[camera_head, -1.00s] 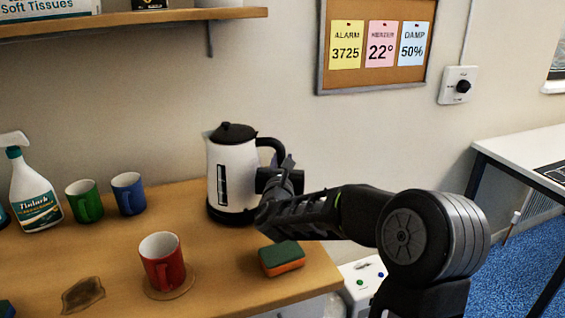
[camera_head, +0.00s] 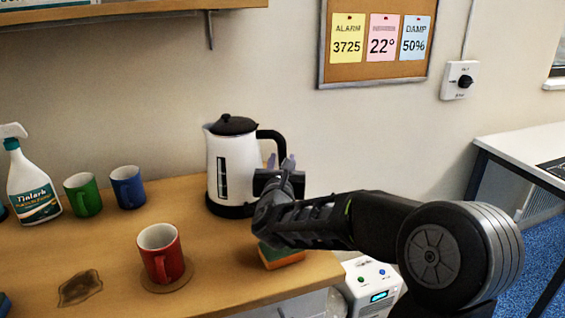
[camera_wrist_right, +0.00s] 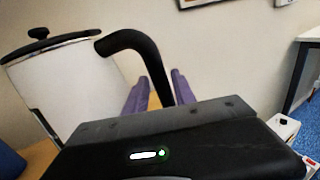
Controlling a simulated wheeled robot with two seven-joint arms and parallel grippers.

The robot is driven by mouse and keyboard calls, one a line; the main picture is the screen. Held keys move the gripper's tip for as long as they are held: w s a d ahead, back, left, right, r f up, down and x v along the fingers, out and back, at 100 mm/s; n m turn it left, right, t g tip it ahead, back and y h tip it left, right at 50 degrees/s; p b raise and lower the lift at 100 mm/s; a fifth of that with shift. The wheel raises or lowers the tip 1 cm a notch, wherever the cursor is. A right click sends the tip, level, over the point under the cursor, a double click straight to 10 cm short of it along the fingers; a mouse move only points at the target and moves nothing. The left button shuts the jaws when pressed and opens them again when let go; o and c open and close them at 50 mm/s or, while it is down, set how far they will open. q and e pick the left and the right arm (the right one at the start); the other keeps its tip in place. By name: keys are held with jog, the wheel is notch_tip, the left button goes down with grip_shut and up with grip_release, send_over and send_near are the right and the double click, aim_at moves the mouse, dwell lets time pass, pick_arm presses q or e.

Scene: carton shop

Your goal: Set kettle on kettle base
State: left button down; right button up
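The white kettle (camera_head: 220,168) with a black lid and black handle (camera_head: 272,136) stands upright on the wooden counter by the wall. A black band (camera_head: 230,210) lies under its white body; I cannot tell whether this is the kettle's own foot or a separate kettle base. My right gripper (camera_head: 280,160) is at the handle, right of the kettle. In the right wrist view, its purple fingers (camera_wrist_right: 158,88) stand apart, with the handle (camera_wrist_right: 140,42) running down between them and gaps visible. The kettle body (camera_wrist_right: 65,85) is at left there. My left gripper is not in view.
A green-and-orange sponge (camera_head: 280,260) lies partly under my right arm. A red mug (camera_head: 160,253) stands on a coaster (camera_head: 180,280). Green (camera_head: 82,195) and blue (camera_head: 128,187) mugs and a spray bottle (camera_head: 32,185) are at left. A brown stain (camera_head: 80,288) is in front.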

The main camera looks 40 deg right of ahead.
jog(key=b+v, duration=0.2)
jog(key=v, duration=0.5)
dwell(0.3)
dwell(0.8)
